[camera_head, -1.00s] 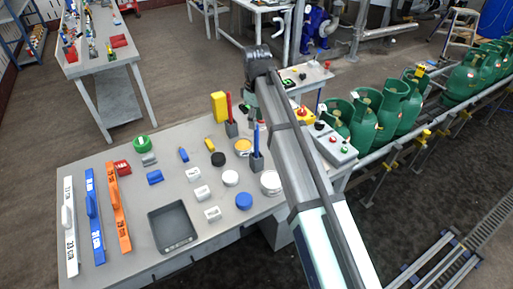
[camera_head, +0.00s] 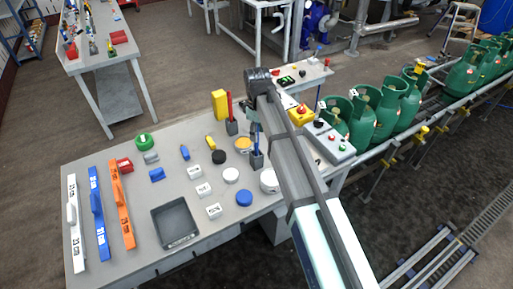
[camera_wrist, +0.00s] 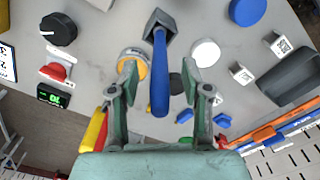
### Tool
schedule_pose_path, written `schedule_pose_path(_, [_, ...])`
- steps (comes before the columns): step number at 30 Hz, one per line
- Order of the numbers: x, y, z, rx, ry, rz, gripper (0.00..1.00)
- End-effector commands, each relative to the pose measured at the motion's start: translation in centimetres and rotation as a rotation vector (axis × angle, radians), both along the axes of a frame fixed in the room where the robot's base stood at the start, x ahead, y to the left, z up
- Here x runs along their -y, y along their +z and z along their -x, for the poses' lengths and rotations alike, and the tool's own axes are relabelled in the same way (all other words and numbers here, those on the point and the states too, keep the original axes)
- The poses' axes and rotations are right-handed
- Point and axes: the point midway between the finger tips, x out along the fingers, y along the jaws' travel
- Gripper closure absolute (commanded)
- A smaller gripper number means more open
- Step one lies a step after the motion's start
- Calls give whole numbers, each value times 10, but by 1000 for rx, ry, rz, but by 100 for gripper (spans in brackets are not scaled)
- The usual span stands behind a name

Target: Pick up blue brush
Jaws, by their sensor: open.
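The blue brush (camera_wrist: 160,75) stands handle-up in a dark grey holder (camera_wrist: 159,25). In the wrist view, its handle lies between the spread fingers of my gripper (camera_wrist: 160,78), with a visible gap on both sides. In the head view, the holder also shows (camera_head: 257,161) near the right side of the table, below my gripper (camera_head: 253,122). There my gripper and wrist largely cover the brush handle. The lower end of the brush is hidden inside the holder. My gripper is open.
A second holder with a red-handled item (camera_head: 230,110) stands close behind. The yellow box (camera_head: 219,104), white round lid (camera_head: 231,175), blue round lid (camera_head: 244,198) and grey tray (camera_head: 183,239) share the table (camera_head: 140,258). Green gas cylinders (camera_head: 362,122) line the conveyor at right.

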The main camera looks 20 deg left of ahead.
Motion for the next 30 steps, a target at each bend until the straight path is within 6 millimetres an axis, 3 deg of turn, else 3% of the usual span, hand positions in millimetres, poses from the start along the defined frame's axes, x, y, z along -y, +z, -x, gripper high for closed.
schedule_pose_path(1, [0,0,0,0,0,0,56])
schedule_pose_path(5, [0,0,0,0,0,0,100])
schedule_pose_path(20, [0,3,0,0,0,0,100])
schedule_pose_path(30, [0,30,-1,1,0,-1,100])
